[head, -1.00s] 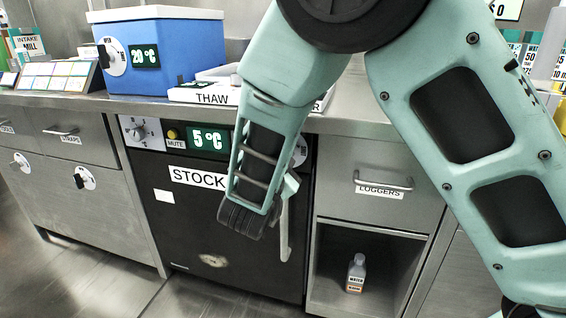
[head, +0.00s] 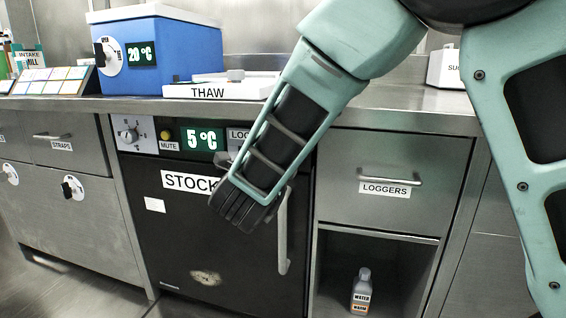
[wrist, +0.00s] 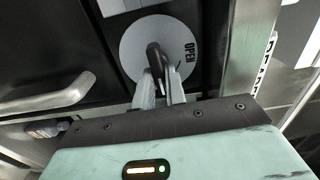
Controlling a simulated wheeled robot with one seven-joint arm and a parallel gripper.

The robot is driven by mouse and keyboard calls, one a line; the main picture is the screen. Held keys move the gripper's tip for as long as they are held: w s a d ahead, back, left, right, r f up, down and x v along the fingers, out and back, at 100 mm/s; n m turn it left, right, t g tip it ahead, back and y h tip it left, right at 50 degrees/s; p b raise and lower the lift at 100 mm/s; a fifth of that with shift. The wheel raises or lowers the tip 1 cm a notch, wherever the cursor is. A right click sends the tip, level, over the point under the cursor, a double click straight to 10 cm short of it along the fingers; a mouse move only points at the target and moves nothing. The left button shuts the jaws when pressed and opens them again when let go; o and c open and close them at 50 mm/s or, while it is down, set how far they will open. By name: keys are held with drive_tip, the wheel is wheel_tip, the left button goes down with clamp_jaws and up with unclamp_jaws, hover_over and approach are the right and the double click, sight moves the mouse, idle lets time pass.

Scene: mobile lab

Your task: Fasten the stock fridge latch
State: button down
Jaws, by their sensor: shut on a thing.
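The stock fridge (head: 180,235) is a black-fronted unit under the counter with a "STOCK" label, a 5 °C display and a pale vertical handle (head: 283,235). Its door looks closed. In the wrist view, a round white latch plate (wrist: 133,52) carries a black latch lever (wrist: 154,58) and the word "OPEN" to its right. My gripper (wrist: 161,88) is shut on the lever, one finger on each side. The lever points up in that view, slightly left, not at the word. In the head view my wrist hides the fingertips and the latch.
On the counter are a blue 20 °C box (head: 160,55) and a white THAW tray (head: 215,91). Cabinets with latches (head: 72,187) stand left.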

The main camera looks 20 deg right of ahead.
drive_tip(key=shift+f, duration=0.1)
idle(0.3)
drive_tip(key=c, duration=1.4)
unclamp_jaws()
drive_tip(key=shift+c, duration=0.2)
drive_tip(key=shift+a, duration=0.1)
drive_tip(key=p+v, duration=0.4)
drive_tip(key=v, duration=1.3)
drive_tip(key=shift+s+p, duration=0.2)
drive_tip(key=shift+p, duration=0.1)
drive_tip(key=shift+a, duration=0.1)
